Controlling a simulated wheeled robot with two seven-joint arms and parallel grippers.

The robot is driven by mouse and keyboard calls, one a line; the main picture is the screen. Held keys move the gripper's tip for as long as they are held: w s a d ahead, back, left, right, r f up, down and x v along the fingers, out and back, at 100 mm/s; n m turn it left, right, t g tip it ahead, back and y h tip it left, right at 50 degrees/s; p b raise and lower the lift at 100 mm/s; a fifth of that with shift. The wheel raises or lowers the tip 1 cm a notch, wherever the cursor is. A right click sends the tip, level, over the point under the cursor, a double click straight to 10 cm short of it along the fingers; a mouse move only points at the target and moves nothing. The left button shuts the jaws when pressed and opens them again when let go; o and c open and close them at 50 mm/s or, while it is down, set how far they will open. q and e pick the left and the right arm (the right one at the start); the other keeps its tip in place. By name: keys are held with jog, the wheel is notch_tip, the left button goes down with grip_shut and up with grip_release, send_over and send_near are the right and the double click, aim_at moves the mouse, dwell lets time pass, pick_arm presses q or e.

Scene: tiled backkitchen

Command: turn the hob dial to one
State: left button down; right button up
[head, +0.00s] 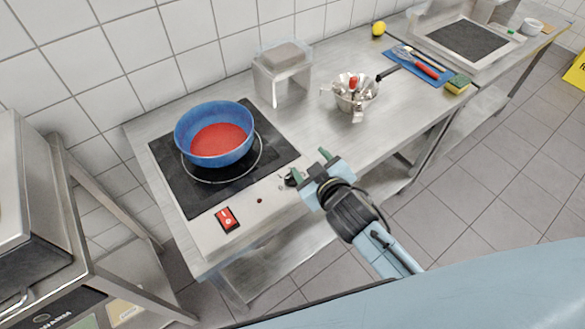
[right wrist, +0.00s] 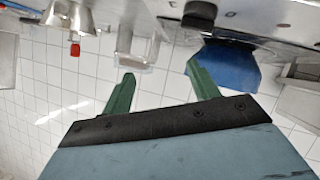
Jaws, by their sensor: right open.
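The hob dial (head: 290,180) is a small dark knob on the front strip of the steel counter, right of the red rocker switch (head: 227,219). Its setting cannot be read. In the right wrist view, which looks upside down, a dark round knob (right wrist: 199,13) shows beyond the fingertips. My right gripper (head: 308,166) has green fingers spread apart and empty, with one fingertip close beside the dial; contact cannot be told. The fingers also show apart in the right wrist view (right wrist: 160,72). The black hob (head: 185,188) bears a blue pot (head: 190,130) with red contents. My left gripper is not visible.
A clear container (head: 270,88) with a grey block stands behind the dial. Bare counter lies between.

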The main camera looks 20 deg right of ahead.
jog(key=w+a+r+n+t+y, duration=0.2)
jog(key=a+r+n+y, duration=0.35)
jog(key=r, duration=0.25)
jog(key=w+a+r+n+t+y, duration=0.25)
jog(key=a+r+n+y, duration=0.25)
jog(key=a+r, duration=0.25)
jog(key=s+a+r+n+g+y, duration=0.35)
jog(key=a+n+g+y, duration=0.45)
jog(key=n, duration=0.4)
jog(key=n+g+h, duration=1)
jog(key=n+h, duration=0.2)
jog(key=h, duration=0.7)
send_over(292, 178)
notch_tip(292, 178, down, 12)
jog(key=shift+m, duration=0.25)
jog(key=f, duration=0.8)
jog(key=f+p, duration=0.1)
jog(key=f, duration=0.3)
jog(key=shift+w+d+f, duration=0.1)
jog(key=shift+w+f, duration=0.1)
jog(key=shift+w, duration=0.1)
